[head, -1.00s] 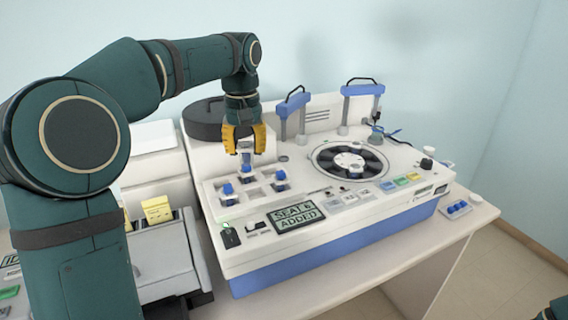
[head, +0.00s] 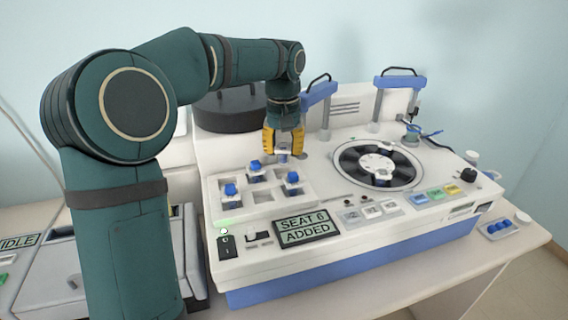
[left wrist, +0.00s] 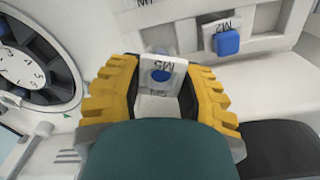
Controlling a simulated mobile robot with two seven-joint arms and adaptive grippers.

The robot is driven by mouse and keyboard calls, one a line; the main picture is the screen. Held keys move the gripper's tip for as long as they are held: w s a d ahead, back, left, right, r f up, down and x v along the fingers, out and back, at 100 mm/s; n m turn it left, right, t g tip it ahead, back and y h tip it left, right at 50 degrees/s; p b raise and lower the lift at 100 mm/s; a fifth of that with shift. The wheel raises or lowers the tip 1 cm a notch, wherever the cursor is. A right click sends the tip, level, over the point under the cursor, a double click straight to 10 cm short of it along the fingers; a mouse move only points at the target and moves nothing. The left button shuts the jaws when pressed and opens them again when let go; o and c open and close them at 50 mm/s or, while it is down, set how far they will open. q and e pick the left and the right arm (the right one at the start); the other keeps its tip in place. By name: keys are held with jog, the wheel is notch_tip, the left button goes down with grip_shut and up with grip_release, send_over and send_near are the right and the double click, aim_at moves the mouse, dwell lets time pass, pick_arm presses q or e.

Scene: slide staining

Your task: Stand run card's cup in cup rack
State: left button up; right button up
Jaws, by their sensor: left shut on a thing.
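My left gripper (head: 284,150) is shut on a white cup with a blue spot (left wrist: 161,76), above the machine top just behind and right of the cup rack. The cup's label seems to read M5. The white cup rack (head: 262,209) has square compartments and sits at the machine's left. Three blue-topped cups stand in it: one front left (head: 231,190), one at the back (head: 255,166), one at the right (head: 292,178). In the left wrist view a rack cup (left wrist: 227,42) carries a label like M2. I cannot make out a run card. My right gripper is out of view.
A round rotor (head: 376,166) with dark seats is right of the gripper. Blue-topped posts (head: 319,92) stand behind. A display (head: 306,226) reads SEAT 6 ADDED. A small tray (head: 499,229) with blue items lies at the right table edge.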

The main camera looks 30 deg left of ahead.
aim_at(283, 162)
pick_arm(q)
jog(key=shift+f+b, duration=0.45)
jog(key=shift+f, duration=1.35)
jog(key=shift+f, duration=0.4)
jog(key=o, duration=0.7)
notch_tip(283, 162, up, 13)
jog(key=p, duration=0.3)
jog(key=shift+f, duration=0.15)
